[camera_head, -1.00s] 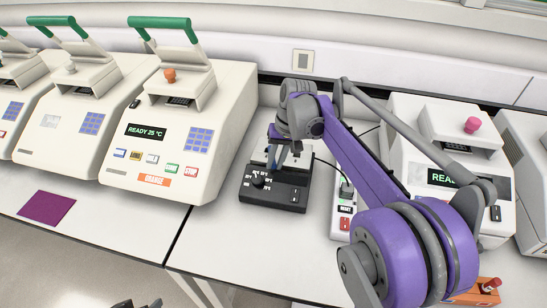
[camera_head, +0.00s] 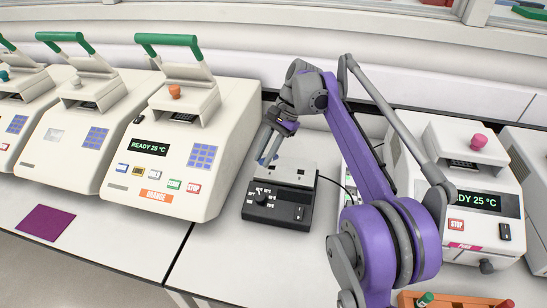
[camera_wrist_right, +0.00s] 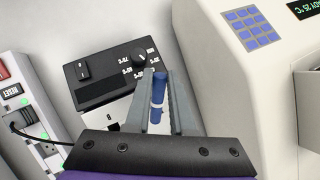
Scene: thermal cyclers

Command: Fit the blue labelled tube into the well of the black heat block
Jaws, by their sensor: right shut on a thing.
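The black heat block (camera_head: 277,212) has a dial and printed settings on its front and a pale grey top plate (camera_head: 297,171) with small dark openings. It also shows in the right wrist view (camera_wrist_right: 96,100). My right gripper (camera_head: 268,158) is over the left side of the block. It is shut on the blue tube (camera_wrist_right: 158,92), which has a white label band and lies between the fingers in the right wrist view. The tube shows only as a small blue patch in the head view, and its lower end is hard to make out. My left gripper is out of view.
A cream thermal cycler (camera_head: 183,140) with an orange knob stands close left of the block. Another cycler (camera_head: 470,150) with a pink knob is at right. A power strip (camera_wrist_right: 25,125) and cable lie beside the block. An orange rack (camera_head: 455,302) is at the front right.

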